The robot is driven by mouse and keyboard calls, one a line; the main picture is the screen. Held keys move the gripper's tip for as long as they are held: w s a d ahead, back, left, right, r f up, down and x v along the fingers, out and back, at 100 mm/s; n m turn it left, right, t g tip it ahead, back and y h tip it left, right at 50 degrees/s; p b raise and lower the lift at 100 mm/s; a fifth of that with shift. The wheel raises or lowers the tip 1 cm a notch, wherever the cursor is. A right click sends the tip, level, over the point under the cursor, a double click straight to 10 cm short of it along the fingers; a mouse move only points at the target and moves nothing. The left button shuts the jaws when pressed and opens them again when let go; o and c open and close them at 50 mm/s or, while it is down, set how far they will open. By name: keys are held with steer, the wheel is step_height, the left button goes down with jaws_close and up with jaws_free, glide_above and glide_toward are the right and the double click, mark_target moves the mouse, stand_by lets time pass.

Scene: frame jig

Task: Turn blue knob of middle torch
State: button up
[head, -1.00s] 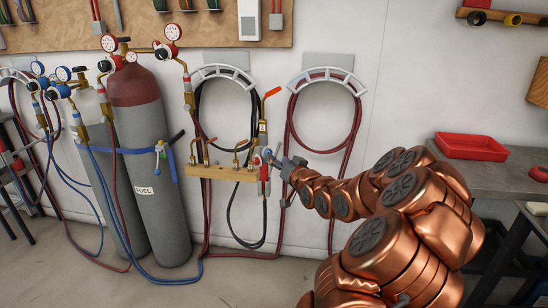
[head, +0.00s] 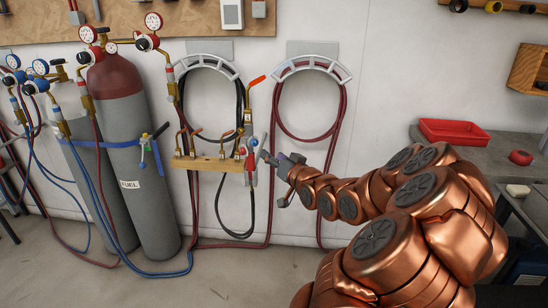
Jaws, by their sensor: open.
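The torches hang on a wooden rack (head: 203,163) on the wall, left of my gripper. The middle torch (head: 224,143) shows as a brass stem rising above the rack. Its blue knob cannot be made out at this size. The right torch (head: 250,165) has red parts at the rack's right end and a blue-grey piece beside it. My gripper (head: 272,175) is open and empty, just right of the right torch. Its fingers point left towards the rack. I cannot tell whether a finger touches anything.
Two gas cylinders with gauges stand left, the fuel cylinder (head: 140,215) nearer. A red tray (head: 455,131) sits on the right bench. The floor before the rack is clear.

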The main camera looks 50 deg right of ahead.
mark_target(256, 143)
steer(key=shift+w+d+f+n+t+y+b, duration=0.2)
steer(key=shift+w+d+n+b, duration=0.6)
steer(key=shift+w, duration=0.95)
steer(key=shift+w+d+f+n+t+y+b, duration=0.15)
steer(key=shift+w+d+n+y+b, duration=0.25)
steer(key=shift+w+n+b, duration=1.05)
steer(key=shift+w+d+f+n+t+y+b, duration=0.2)
steer(key=shift+w+d+n+b, duration=0.55)
steer(key=shift+w, duration=1.3)
steer(key=shift+a+r, duration=0.1)
steer(key=shift+r, duration=0.05)
steer(key=shift+p, duration=0.35)
jaws_close()
